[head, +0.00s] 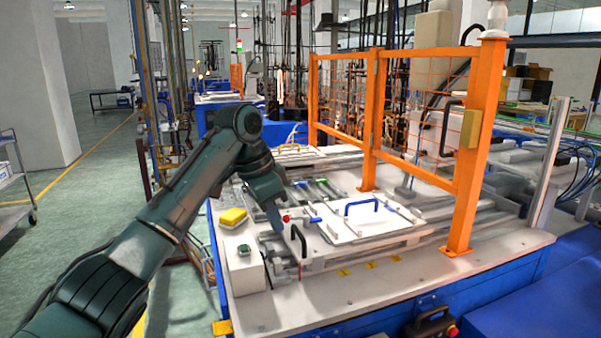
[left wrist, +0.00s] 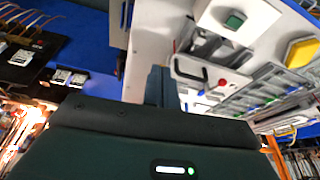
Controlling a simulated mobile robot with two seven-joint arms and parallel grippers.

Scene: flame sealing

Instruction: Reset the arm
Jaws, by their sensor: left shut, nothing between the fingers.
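My left arm reaches in from the left of the head view, and my left gripper (head: 275,221) points down over the near left part of the workbench (head: 330,295). Its fingers look shut with nothing held. In the left wrist view the shut fingers (left wrist: 160,84) show above the dark wrist housing. A white control box with a green button (head: 243,250) stands just left of the gripper; the button also shows in the left wrist view (left wrist: 235,20). A red knob (head: 286,218) is close to the fingertips; I cannot tell whether they touch. My right gripper is not in view.
A yellow block (head: 233,217) sits behind the control box. A white plate with a blue handle (head: 362,207) lies right of the gripper, and a black handle (head: 299,241) stands near it. An orange fence (head: 372,120) bounds the right and back.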

